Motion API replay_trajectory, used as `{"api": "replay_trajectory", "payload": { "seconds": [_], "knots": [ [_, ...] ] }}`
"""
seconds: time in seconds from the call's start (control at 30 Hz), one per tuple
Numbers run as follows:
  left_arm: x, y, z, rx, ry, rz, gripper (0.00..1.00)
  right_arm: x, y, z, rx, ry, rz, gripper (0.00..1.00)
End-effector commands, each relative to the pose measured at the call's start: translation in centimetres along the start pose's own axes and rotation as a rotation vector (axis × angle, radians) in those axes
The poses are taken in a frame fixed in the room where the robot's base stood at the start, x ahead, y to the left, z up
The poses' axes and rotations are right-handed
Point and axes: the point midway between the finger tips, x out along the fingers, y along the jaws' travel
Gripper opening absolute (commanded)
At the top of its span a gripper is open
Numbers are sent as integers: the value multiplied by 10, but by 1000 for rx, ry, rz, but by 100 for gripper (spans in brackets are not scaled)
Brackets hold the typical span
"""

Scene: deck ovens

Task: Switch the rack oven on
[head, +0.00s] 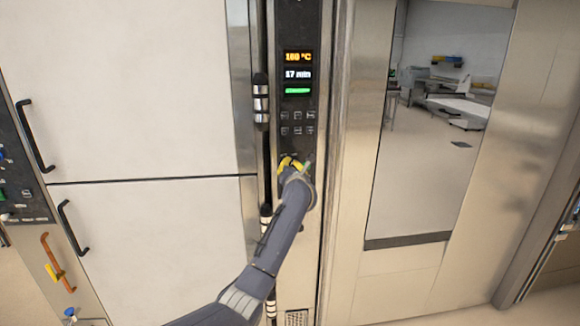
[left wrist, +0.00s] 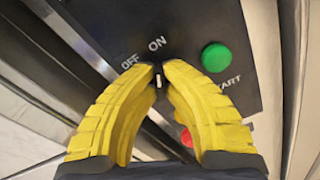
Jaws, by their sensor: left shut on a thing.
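The rack oven's black control panel (head: 297,60) stands upright in the middle of the head view, with a lit display (head: 298,74) that reads about 180 °C and 17 min above a green bar. My left gripper (head: 292,163) is at the lower part of this panel. In the left wrist view its yellow fingers (left wrist: 156,75) are shut on a small dark switch knob with a white mark (left wrist: 158,81). The fingers hide most of the knob. The words OFF and ON are printed just above it, and the mark seems to point toward ON. My right gripper is not in view.
A green START button (left wrist: 215,57) is right of the fingers; a red button (left wrist: 187,137) is partly hidden behind the right finger. The rack oven's glass door (head: 430,140) is right of the panel. White deck oven doors with black handles (head: 35,135) are at left.

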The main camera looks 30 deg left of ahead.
Motion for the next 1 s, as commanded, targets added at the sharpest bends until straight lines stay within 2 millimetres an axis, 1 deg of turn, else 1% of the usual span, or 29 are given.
{"api": "replay_trajectory", "payload": {
  "seconds": [0.23, 0.67, 0.7, 0.87, 1.0],
  "knots": [
    [0, 1, 1, 46, -2, 1, 0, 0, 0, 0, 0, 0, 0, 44],
    [0, 1, 2, 53, -2, 1, 0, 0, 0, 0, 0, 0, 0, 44],
    [0, 1, 2, 53, -2, 1, 12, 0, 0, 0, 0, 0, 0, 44],
    [0, 0, 1, 53, -2, 1, 31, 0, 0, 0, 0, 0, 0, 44],
    [0, 0, 1, 53, -1, 0, 32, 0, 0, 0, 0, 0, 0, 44]
  ]
}}
